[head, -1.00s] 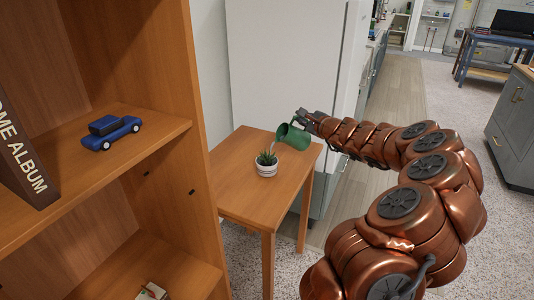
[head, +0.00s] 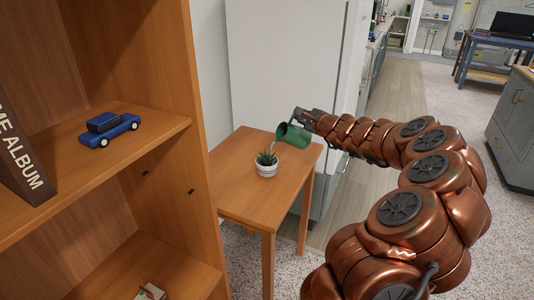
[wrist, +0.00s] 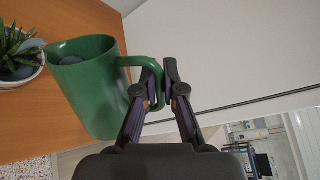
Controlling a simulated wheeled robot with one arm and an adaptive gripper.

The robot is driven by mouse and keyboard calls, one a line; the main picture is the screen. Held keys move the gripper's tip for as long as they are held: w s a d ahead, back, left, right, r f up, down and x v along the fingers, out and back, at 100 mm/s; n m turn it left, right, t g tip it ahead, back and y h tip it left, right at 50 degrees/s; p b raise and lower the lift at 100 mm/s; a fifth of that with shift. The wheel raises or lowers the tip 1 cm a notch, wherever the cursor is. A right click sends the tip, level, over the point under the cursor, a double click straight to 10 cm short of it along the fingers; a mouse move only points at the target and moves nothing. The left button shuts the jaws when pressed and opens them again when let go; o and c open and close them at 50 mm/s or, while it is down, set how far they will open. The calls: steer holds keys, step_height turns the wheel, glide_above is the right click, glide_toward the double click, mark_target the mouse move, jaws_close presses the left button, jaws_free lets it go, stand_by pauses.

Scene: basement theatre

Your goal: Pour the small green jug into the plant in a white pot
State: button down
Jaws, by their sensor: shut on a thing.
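The small green jug (head: 294,135) is held over the small wooden table, tilted with its mouth toward the plant. The plant (head: 266,158) is a spiky green succulent in a white ribbed pot (head: 265,170), upright on the table. The jug is up and to the right of the pot, apart from it in the head view. My gripper (wrist: 168,82) is shut on the jug's handle (wrist: 150,68) in the wrist view. The jug's body (wrist: 90,90) shows there beside the pot (wrist: 20,76), with something greyish inside its mouth. I cannot tell whether anything flows out.
The wooden table (head: 245,200) stands against a white fridge (head: 285,60). A wooden shelf (head: 170,140) at the left holds a blue toy car (head: 108,128) and an album (head: 20,155). Bare tabletop lies around the pot. A grey cabinet (head: 512,125) stands at the far right.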

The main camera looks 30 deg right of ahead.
steer(key=shift+r+p, duration=0.1)
steer(key=shift+p, duration=0.2)
steer(key=shift+s+d+m+p, duration=0.1)
steer(key=shift+d+m+p, duration=0.3)
steer(key=shift+p, duration=0.5)
steer(key=p, duration=0.1)
steer(key=d+f+m+p, duration=0.1)
steer(key=shift+s+f+y+p, duration=0.1)
steer(key=shift+f+y+p, duration=0.15)
steer(key=shift+y+p, duration=0.05)
steer(key=shift+d+f+m+p, duration=0.2)
steer(key=shift+f+m+p, duration=0.25)
steer(key=shift+m, duration=0.05)
steer(key=shift+f, duration=0.3)
steer(key=shift+d+f+m+t+y+p, duration=0.3)
steer(key=shift+m+p, duration=0.2)
steer(key=shift+p, duration=0.2)
steer(key=shift+s+d+f+m+p, duration=0.15)
steer(key=shift+d+f+m+p, duration=0.35)
steer(key=shift+d+f+p, duration=0.3)
